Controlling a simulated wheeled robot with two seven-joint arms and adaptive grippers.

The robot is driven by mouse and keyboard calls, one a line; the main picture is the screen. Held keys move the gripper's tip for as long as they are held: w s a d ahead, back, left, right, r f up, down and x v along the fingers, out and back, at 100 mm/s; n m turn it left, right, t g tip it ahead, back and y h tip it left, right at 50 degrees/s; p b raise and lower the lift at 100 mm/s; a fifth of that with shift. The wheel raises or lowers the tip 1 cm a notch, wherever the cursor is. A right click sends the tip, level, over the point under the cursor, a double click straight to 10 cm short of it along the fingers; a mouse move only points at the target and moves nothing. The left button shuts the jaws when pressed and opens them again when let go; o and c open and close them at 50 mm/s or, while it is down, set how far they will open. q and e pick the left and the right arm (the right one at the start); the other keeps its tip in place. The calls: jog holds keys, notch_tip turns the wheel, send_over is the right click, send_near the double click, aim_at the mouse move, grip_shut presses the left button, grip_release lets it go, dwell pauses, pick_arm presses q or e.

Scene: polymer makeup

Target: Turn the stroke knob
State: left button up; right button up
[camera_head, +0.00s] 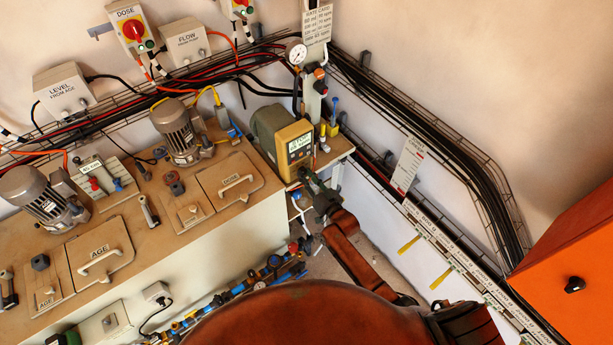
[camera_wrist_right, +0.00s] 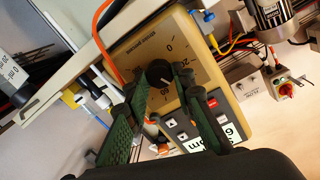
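The stroke knob (camera_wrist_right: 159,73) is a black round knob on a yellow panel (camera_wrist_right: 143,45) with a printed dial, in the right wrist view. My right gripper (camera_wrist_right: 153,84) has its two green fingers apart, with the knob between their tips. The right fingertip is very close to the knob; I cannot tell if it touches. In the head view the pump (camera_head: 270,128) has a yellow front with a lit display (camera_head: 299,146). My right gripper (camera_head: 318,192) is just below that front, and the knob cannot be made out there. My left gripper is not in view.
Keys and a display (camera_wrist_right: 217,139) sit on the panel beside the right finger. An orange cable (camera_wrist_right: 98,30) runs past the panel. In the head view, blue-fitted pipes (camera_head: 275,270), a dosing tank (camera_head: 215,245) and a pressure gauge (camera_head: 296,52) surround the pump.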

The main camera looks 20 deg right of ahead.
jog(key=o, duration=0.5)
jog(key=v, duration=1.2)
jog(key=shift+d, duration=0.1)
jog(key=s+d+f+g+h, duration=0.1)
jog(key=s+d+f+g, duration=0.2)
jog(key=s+f, duration=0.55)
jog(key=s+d+f+g+h, duration=0.1)
jog(key=s+d+f+g, duration=0.15)
jog(key=f, duration=1.15)
jog(key=s+d+f+g+h, duration=0.1)
jog(key=s+d+f+g, duration=0.1)
jog(key=s+f, duration=0.7)
jog(key=s+d+f+g, duration=0.1)
jog(key=s+f+g, duration=0.1)
jog(key=s+f, duration=0.4)
jog(key=s+d+f+n+g+h, duration=0.1)
jog(key=s+f+g, duration=0.2)
jog(key=s+f, duration=0.4)
jog(key=s+d+f+n+g+h+b, duration=0.1)
jog(key=s+f+g, duration=0.2)
jog(key=s, duration=1.8)
notch_tip(320, 180, down, 4)
jog(key=shift+s+g, duration=0.15)
jog(key=shift+g, duration=0.1)
